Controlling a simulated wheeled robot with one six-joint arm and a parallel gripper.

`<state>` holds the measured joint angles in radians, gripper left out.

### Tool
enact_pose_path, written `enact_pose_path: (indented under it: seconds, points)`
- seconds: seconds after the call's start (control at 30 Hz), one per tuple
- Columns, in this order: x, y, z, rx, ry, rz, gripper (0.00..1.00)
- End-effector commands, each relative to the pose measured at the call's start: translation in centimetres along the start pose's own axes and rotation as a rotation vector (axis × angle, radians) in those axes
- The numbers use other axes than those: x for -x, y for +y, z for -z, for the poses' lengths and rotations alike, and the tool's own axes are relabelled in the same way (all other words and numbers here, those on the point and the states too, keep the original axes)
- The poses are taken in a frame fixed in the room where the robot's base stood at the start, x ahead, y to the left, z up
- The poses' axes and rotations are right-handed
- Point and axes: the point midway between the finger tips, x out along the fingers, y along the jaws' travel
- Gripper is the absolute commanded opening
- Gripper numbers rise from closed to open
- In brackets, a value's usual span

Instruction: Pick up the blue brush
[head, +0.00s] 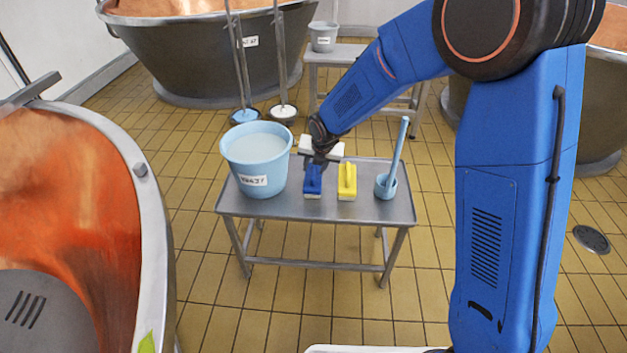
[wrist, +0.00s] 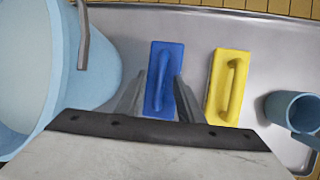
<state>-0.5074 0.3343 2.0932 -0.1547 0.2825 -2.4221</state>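The blue brush (head: 313,181) lies on the grey metal table, between the light blue bucket and the yellow brush. In the wrist view the blue brush (wrist: 165,72) lies lengthwise, with its raised handle partly between my fingers. My gripper (head: 318,159) is over the far end of the blue brush in the head view. In the wrist view my gripper (wrist: 160,84) is open, with one finger at each side of the brush.
The light blue bucket (head: 257,161) stands close at left. The yellow brush (head: 347,182) lies just right, and a blue cup with a long handle (head: 387,186) stands beyond it. The table's (head: 290,209) front strip is clear. A copper vat (head: 70,220) stands at left.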

Motion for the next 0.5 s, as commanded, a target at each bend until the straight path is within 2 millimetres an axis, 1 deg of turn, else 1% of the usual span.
enact_pose_path:
  seconds: [0.2,0.23,0.27,0.3,0.37,0.5]
  points:
    - [-0.12,0.01,-0.02,0.000,0.000,0.000,0.34]
    - [-0.12,0.01,-0.02,0.000,0.000,0.000,0.29]
    - [-0.12,0.01,-0.01,0.000,0.000,0.000,0.22]
    - [-0.11,0.02,-0.01,0.000,0.000,0.000,0.13]
    - [-0.11,0.01,-0.01,0.000,0.000,0.000,0.00]
    - [-0.09,0.03,-0.03,0.000,-0.001,-0.001,0.00]
